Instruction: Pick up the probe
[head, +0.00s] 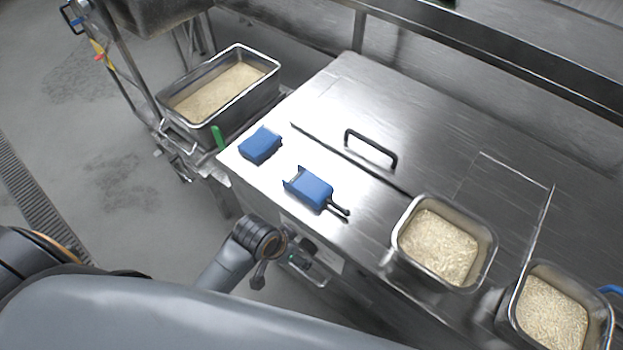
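I cannot pick out for sure which thing is the probe. A blue scoop (309,188) with a black handle lies on the steel counter's near left part. No second gripper shows.
The steel counter (345,90) has a black bar handle (371,147). A tub of rice (245,57) stands on a cart at left. Two rice pans (405,222) (517,290) sit at right. The counter's back middle is clear. A steel shelf (480,50) runs behind.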

